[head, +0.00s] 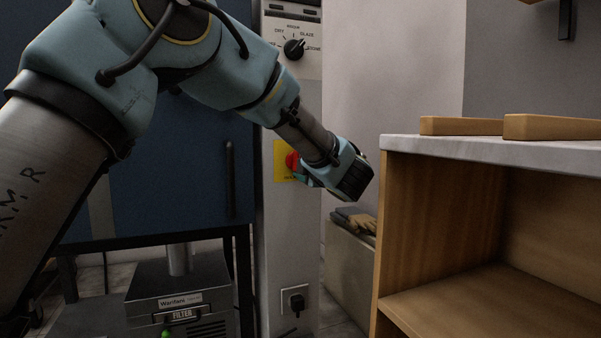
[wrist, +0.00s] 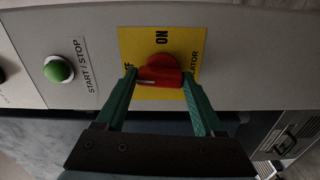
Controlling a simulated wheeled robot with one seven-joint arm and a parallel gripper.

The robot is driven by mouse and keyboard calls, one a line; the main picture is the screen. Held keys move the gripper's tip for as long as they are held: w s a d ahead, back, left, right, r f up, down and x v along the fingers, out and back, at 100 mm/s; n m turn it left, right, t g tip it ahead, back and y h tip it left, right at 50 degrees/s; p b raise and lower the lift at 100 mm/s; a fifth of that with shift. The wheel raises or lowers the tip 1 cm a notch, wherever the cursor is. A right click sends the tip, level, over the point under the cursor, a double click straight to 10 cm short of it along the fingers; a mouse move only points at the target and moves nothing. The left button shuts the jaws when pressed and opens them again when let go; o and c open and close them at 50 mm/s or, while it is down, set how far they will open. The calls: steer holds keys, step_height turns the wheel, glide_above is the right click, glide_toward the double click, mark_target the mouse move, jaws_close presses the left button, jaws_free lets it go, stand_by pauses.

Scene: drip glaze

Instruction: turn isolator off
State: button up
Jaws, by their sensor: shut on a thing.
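The isolator is a red knob (wrist: 160,70) on a yellow plate (wrist: 130,42) in the wrist view. The plate reads ON at the top, and lettering ending in "F" on the left is partly hidden by a finger. A pale line on the knob sits on its left side, towards that lettering. My gripper (wrist: 159,76) has its two green fingers shut on the knob, one on each side. In the head view the knob (head: 292,161) and plate (head: 279,168) show beside my gripper (head: 303,176), on a grey column.
A green START/STOP button (wrist: 57,69) is left of the plate in the wrist view. A black selector dial (head: 294,49) is higher on the column. A wooden shelf unit (head: 430,200) with a pale top stands close on the right. A socket (head: 295,300) is lower down.

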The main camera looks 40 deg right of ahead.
steer(key=shift+n+b, duration=0.35)
steer(key=shift+n, duration=0.25)
steer(key=o, duration=1.4)
steer(key=shift+r, duration=0.1)
